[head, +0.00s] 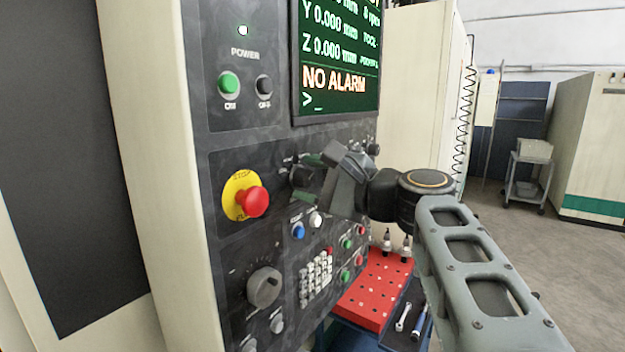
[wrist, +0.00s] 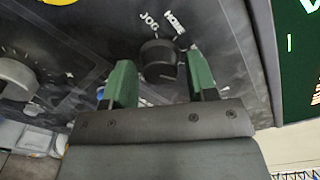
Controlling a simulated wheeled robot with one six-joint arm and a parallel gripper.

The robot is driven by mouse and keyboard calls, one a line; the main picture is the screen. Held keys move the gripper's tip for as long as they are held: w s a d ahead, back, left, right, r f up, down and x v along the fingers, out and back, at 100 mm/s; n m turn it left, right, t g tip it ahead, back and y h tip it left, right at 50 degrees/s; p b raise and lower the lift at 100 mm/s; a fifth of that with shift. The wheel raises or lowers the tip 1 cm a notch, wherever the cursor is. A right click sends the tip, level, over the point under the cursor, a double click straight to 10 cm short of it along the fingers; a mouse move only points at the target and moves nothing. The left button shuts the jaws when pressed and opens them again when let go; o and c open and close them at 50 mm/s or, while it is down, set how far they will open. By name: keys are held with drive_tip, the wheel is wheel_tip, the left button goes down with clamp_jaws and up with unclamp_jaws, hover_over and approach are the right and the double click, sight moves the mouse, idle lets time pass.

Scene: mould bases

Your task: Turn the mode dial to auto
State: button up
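The mode dial is a black round knob (wrist: 158,56) on the dark control panel, with the labels JOG and HOME beside it in the wrist view. It also shows in the head view as a dark knob (head: 302,178), partly behind my gripper. My gripper (wrist: 160,72) is open, its green fingers on either side of the dial, with a gap showing at each side. In the head view my gripper (head: 316,168) is at the panel by the dial. The AUTO label and where the dial points cannot be made out.
A red stop button (head: 252,201) on a yellow plate sits left of the dial. A large grey knob (head: 264,287), a keypad (head: 316,277) and small coloured buttons are below. The green screen (head: 338,60) reads NO ALARM above. A red tray (head: 372,292) stands below right.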

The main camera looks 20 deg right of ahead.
drive_tip(key=shift+o, duration=0.7)
drive_tip(key=b+v, duration=0.3)
drive_tip(key=v, duration=1)
drive_tip(key=shift+s+d, duration=0.25)
drive_tip(key=shift+s, duration=0.1)
